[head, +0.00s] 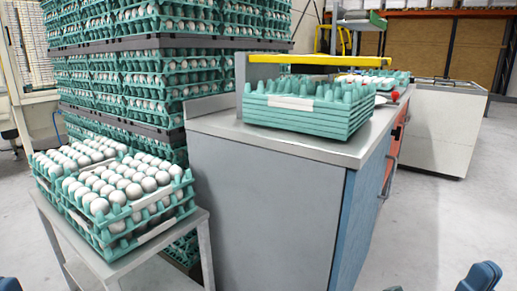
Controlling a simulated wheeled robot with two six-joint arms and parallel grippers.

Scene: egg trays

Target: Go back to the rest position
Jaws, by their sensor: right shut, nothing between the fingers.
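My right gripper (394,288) just shows as a small dark tip at the bottom edge, right of centre, in front of the metal counter. It is shut, with nothing in it and no contact with anything in view. A dark blue part of my right arm shows in the bottom right corner. A blue part of my left arm shows in the bottom left corner; the left gripper itself is out of view.
Egg-filled green trays (120,240) stand on a metal side table (185,272) at left. Stacked empty green trays (305,121) sit on the counter (330,151). Tall egg stacks (180,75) stand behind. The floor (430,225) at right is clear.

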